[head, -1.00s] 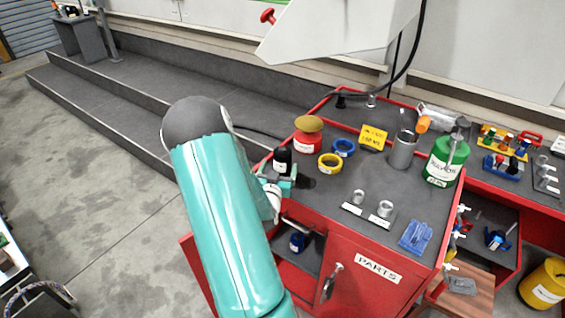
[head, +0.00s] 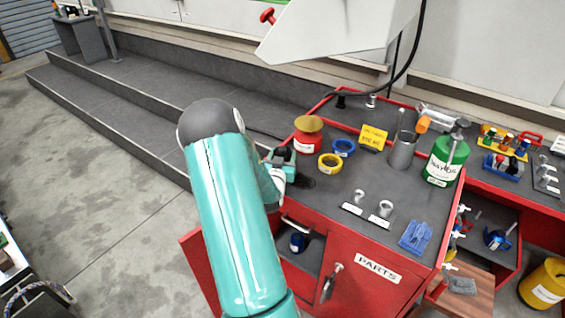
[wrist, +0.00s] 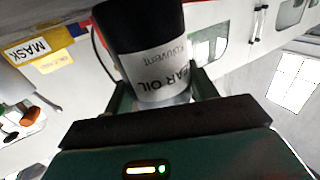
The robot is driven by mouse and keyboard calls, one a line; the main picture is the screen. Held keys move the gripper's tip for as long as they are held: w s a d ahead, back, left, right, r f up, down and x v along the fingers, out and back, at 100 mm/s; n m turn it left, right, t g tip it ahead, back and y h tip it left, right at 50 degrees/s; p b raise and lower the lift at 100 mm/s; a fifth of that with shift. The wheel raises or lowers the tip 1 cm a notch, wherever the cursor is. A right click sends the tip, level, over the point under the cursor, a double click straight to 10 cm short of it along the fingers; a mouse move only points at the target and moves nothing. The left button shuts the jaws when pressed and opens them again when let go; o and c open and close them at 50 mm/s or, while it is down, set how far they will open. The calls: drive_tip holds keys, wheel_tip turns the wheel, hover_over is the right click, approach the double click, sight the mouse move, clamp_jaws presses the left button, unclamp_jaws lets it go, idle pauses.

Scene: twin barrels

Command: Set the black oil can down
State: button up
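The black oil can (wrist: 155,62), with a white "GEAR OIL" label, fills the upper middle of the wrist view. My gripper (wrist: 163,92) has a finger on each side of the can and is shut on it. In the head view my gripper (head: 283,157) is at the left edge of the red cabinet's dark top (head: 318,200). My arm and gripper hide most of the can there. Whether its base touches anything cannot be seen.
A red tin (head: 307,142) and yellow (head: 329,163) and blue (head: 344,148) rings stand close right of my gripper. A green can (head: 446,160) and a grey cup (head: 402,152) stand further right. An open shelf with a blue item (head: 298,242) lies below.

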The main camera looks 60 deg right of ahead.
drive_tip(key=c, duration=0.5)
drive_tip(key=shift+c, duration=0.2)
drive_tip(key=shift+r, duration=0.1)
